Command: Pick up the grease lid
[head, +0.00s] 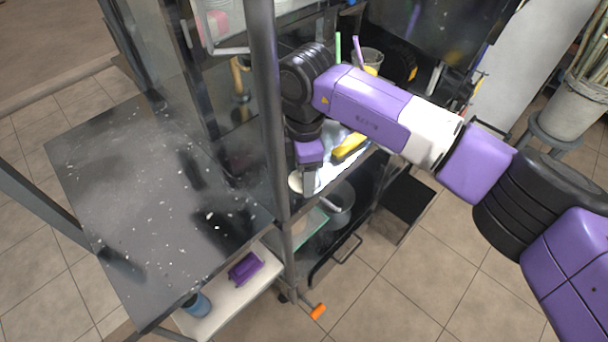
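My gripper (306,178) points down in the head view, behind the upright metal post, beside the shiny work surface of the stand. A small pale round piece (295,182), which may be the grease lid, shows right beside the fingertips. The post and the gripper hide part of it. I cannot tell whether the fingers touch it or are closed on it.
A dark metal table (130,190) with white specks fills the left. The metal post (266,100) stands close to my gripper. A yellow item (350,146) lies right of the gripper. A grey pot (339,205) sits below. Open tiled floor lies at lower right.

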